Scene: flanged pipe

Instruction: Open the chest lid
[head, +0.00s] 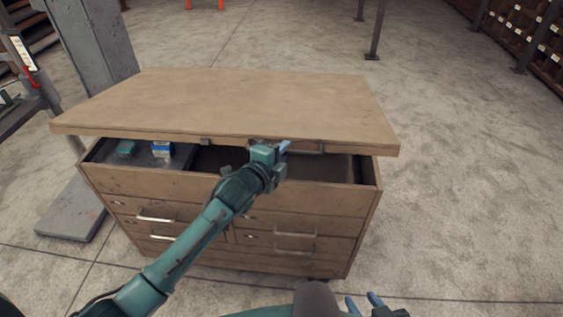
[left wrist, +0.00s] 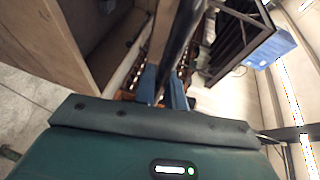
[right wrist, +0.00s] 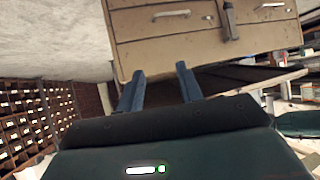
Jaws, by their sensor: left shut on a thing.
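The wooden chest (head: 275,205) stands in front of me with its lid (head: 230,100) partly raised. A gap shows between the lid's front edge and the box. My left gripper (head: 284,147) is at the middle of the lid's front edge, shut on the lid. In the left wrist view the blue fingers (left wrist: 163,86) close around a dark edge, and the chest's open inside shows at left. My right gripper (head: 364,303) is low at the front, apart from the chest. In the right wrist view its fingers (right wrist: 160,86) are spread and empty, pointing toward the drawer fronts (right wrist: 175,35).
A blue-and-white box (head: 161,149) and a teal item (head: 126,148) lie inside the chest at left. A grey column (head: 95,40) on a flat base stands behind left. The floor to the right is clear, with shelving (head: 530,35) far back.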

